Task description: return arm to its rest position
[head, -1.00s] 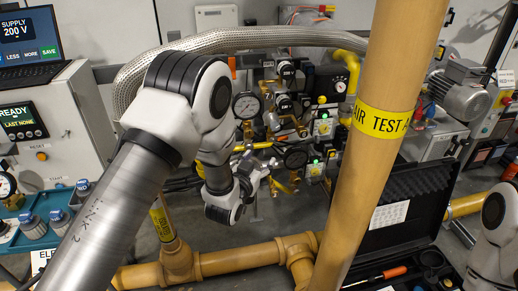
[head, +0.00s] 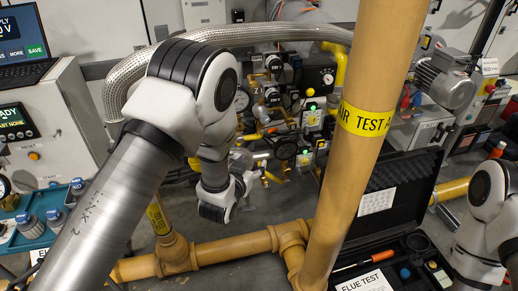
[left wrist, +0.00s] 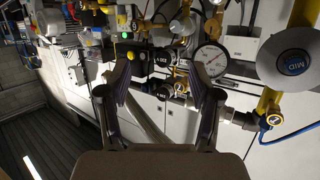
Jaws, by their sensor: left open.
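My left arm (head: 120,190) comes in from the lower left of the head view and bends at the elbow. Its gripper (head: 255,158) shows small, in front of the burner's valves and gauges. In the left wrist view the left gripper (left wrist: 160,80) is open, with its two dark fingers apart and nothing between them. Behind the fingers are black valve units, a white-faced gauge (left wrist: 211,58) and yellow fittings. My right arm (head: 486,215) shows only in part at the right edge of the head view; its gripper is out of view.
A thick yellow-brown pipe (head: 350,170) with an air test band rises right of my left arm. A horizontal pipe (head: 225,252) runs below. A braided hose (head: 125,80) arches behind. An open black case (head: 405,190) lies at right. Blue-capped items stand at left.

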